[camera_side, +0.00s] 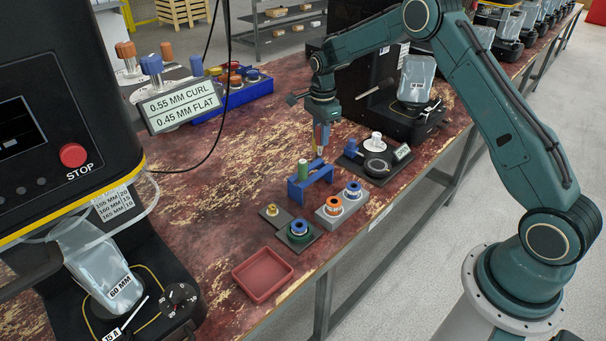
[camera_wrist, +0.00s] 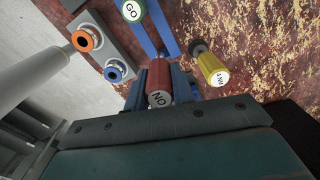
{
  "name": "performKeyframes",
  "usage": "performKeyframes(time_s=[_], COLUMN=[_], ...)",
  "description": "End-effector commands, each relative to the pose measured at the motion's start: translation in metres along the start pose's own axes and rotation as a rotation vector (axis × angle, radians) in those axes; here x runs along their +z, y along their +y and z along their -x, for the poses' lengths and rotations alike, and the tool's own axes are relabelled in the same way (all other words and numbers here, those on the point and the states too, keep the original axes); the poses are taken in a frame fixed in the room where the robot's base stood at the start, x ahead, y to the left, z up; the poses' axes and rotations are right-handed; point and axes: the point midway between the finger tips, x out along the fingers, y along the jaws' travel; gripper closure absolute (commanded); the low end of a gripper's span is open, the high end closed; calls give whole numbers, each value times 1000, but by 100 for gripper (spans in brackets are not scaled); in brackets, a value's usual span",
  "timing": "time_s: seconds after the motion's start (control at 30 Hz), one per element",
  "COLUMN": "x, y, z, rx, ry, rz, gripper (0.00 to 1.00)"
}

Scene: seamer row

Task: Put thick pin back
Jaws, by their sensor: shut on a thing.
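My gripper (camera_side: 321,122) is shut on a red pin (camera_wrist: 159,82) with a grey end marked NO. It holds the pin above the table, behind the blue stand (camera_side: 311,185). A green pin (camera_side: 302,169) stands in the left part of the blue stand. Its end, marked GO (camera_wrist: 130,11), shows at the top of the wrist view. A yellow pin (camera_wrist: 212,69) with a dark far end is beside my gripper in the wrist view. Its label is too small to read surely.
A grey block (camera_side: 342,209) with orange and blue ringed rollers is right of the stand. A dark plate (camera_side: 299,240) with a green and blue roller lies in front. A red tray (camera_side: 262,274) is nearer.

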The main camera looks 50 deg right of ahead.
Motion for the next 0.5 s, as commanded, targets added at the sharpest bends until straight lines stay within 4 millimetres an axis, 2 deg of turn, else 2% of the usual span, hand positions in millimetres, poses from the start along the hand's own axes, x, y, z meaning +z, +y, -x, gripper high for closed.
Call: performKeyframes(time_s=[0.03, 0.2, 0.5], x=[0, 0, 0], y=[0, 0, 0], z=[-10, -30, -36], rx=[3, 0, 0], ry=[0, 0, 0], rz=[0, 0, 0], gripper=[96, 96, 96])
